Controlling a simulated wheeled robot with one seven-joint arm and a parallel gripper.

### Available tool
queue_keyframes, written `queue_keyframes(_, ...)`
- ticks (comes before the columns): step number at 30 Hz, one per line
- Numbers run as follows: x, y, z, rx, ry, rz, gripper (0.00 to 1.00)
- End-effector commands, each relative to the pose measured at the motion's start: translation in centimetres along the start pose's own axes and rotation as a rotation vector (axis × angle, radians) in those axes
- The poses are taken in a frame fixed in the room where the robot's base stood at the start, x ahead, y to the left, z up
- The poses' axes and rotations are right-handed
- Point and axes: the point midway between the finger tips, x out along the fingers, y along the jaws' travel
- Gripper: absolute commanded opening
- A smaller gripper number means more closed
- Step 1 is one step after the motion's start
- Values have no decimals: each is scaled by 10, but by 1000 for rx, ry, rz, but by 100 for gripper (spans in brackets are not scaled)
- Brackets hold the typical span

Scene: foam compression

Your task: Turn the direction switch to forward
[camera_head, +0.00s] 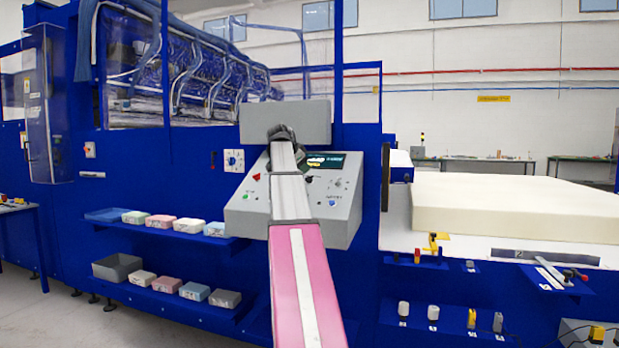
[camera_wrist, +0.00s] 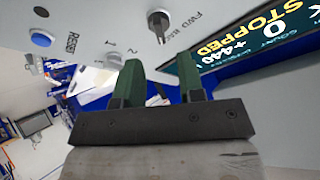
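The direction switch (camera_wrist: 159,24) is a black knob on the grey control panel (camera_wrist: 100,22), at the top middle of the wrist view. Lettering with FWD shows beside it; which way the knob points I cannot tell. My gripper (camera_wrist: 158,66) has two green fingers standing apart with an empty gap. In the picture the switch lies just beyond the fingertips, in line with the gap, and no finger touches it.
The panel screen (camera_wrist: 245,45) reads STOPPED. A blue button (camera_wrist: 41,39) sits by the RESET label, with another dark knob (camera_wrist: 41,11) above. A cream foam block (camera_head: 510,205) lies on the machine bed to the right. Shelves with small boxes (camera_head: 160,221) are at left.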

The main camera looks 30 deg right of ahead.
Motion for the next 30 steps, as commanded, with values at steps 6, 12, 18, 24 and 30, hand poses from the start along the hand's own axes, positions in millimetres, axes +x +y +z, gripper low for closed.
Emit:
queue_keyframes(6,39,0,0,-1,-1,1,36)
queue_keyframes(12,60,0,0,0,-1,0,36)
queue_keyframes(18,66,0,0,0,-1,-1,36)
queue_keyframes(24,65,0,0,0,-1,-1,36)
queue_keyframes(30,65,0,0,-1,-1,-1,5)
